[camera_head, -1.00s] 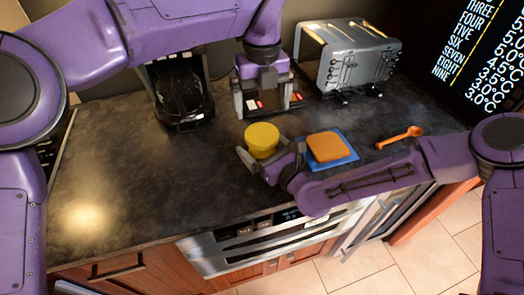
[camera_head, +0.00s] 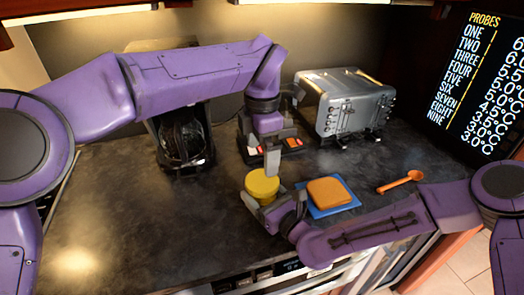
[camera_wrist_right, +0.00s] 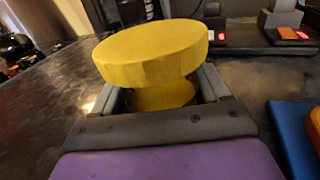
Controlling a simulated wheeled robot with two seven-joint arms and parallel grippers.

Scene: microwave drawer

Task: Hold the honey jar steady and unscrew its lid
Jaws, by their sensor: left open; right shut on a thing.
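The honey jar (camera_wrist_right: 163,97) stands on the dark counter, with a wide yellow lid (camera_head: 262,183) on top. In the right wrist view the lid (camera_wrist_right: 152,48) hides much of the jar's body. My right gripper (camera_head: 266,206) is shut on the jar's body below the lid, one finger on each side. My left gripper (camera_head: 272,160) is open and empty, pointing down above and behind the lid. Its fingers overlap each other in the head view, and I see no clear contact with the lid.
A silver toaster (camera_head: 345,103), a black appliance (camera_head: 182,140) and a device with red lights (camera_head: 293,143) stand behind. The left counter is clear.

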